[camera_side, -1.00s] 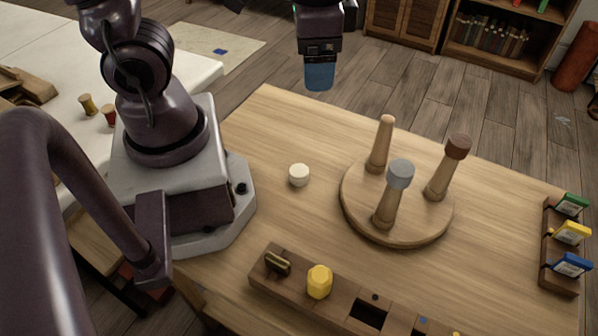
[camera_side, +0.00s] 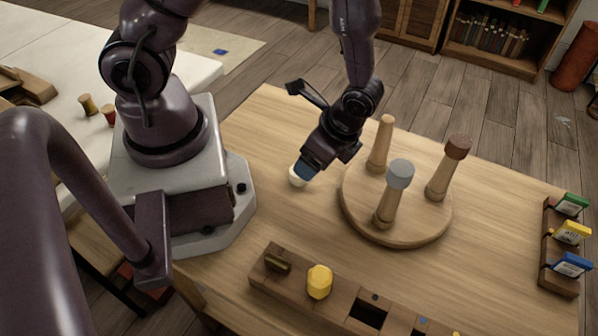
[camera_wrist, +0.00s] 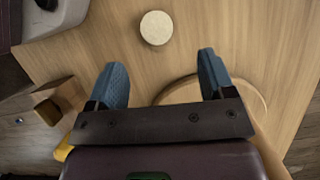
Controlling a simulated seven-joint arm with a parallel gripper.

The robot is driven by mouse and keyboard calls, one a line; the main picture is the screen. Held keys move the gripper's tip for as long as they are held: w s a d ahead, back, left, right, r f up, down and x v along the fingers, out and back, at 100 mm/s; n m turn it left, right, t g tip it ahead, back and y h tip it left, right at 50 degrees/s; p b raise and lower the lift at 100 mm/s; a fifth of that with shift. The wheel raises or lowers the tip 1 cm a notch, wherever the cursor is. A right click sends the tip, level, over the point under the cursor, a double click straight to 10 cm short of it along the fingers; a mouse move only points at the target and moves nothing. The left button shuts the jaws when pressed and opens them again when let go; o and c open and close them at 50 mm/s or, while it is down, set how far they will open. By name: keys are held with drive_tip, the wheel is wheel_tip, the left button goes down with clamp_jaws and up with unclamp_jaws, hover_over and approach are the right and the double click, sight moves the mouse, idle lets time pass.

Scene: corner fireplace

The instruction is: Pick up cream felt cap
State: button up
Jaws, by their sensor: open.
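The cream felt cap (camera_side: 296,181) sits on the wooden table, left of the round peg stand. In the side view my gripper (camera_side: 303,170) is low over it and hides part of it. In the wrist view the cap (camera_wrist: 156,28) shows whole as a pale round disc, ahead of the fingertips and between their lines. My gripper (camera_wrist: 161,72) has its two blue fingers spread apart with nothing between them. The cap is not between the fingers in that view.
A round wooden stand (camera_side: 425,237) carries a bare peg, a grey-capped peg (camera_side: 400,174) and a brown-capped peg (camera_side: 458,147). A wooden rack (camera_side: 340,299) at the front holds a yellow piece (camera_side: 320,281). Coloured packets stand at the right edge. The table behind the cap is clear.

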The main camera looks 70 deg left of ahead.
drive_tip(key=x, duration=0.6)
drive_tip(key=shift+s+a+f, duration=0.1)
drive_tip(key=shift+s+f, duration=0.1)
drive_tip(key=shift+s, duration=0.05)
drive_tip(key=c, duration=0.9)
